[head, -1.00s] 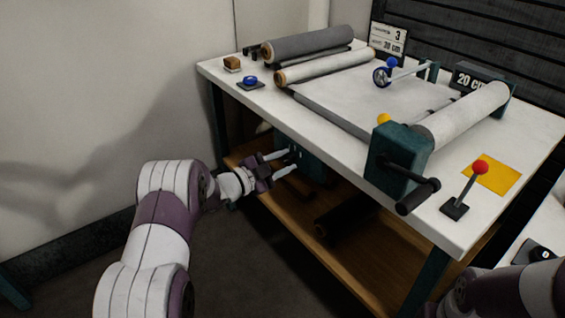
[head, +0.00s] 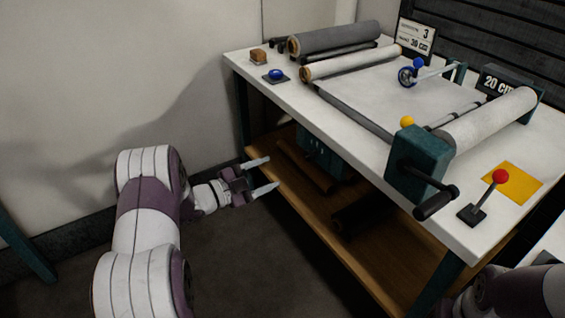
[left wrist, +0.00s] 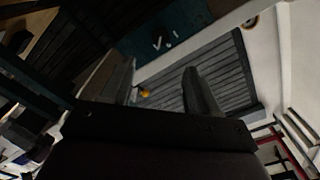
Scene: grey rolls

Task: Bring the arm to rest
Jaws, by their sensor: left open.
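My left gripper (head: 262,175) is open and empty in the head view. It hangs in free air beside the left edge of the white-topped table (head: 452,222), below the level of the top, apart from everything. In the left wrist view the gripper (left wrist: 165,95) shows dark and close, with nothing seen between its fingers. Part of my right arm (head: 515,290) shows at the bottom right of the head view; its gripper is out of frame.
On the table are a grey roll (head: 335,38), a white roll (head: 350,60), a teal crank unit (head: 420,160), a red-knobbed lever (head: 500,178) and a blue button (head: 276,74). A wooden shelf (head: 300,215) lies below. The floor left of the table is clear.

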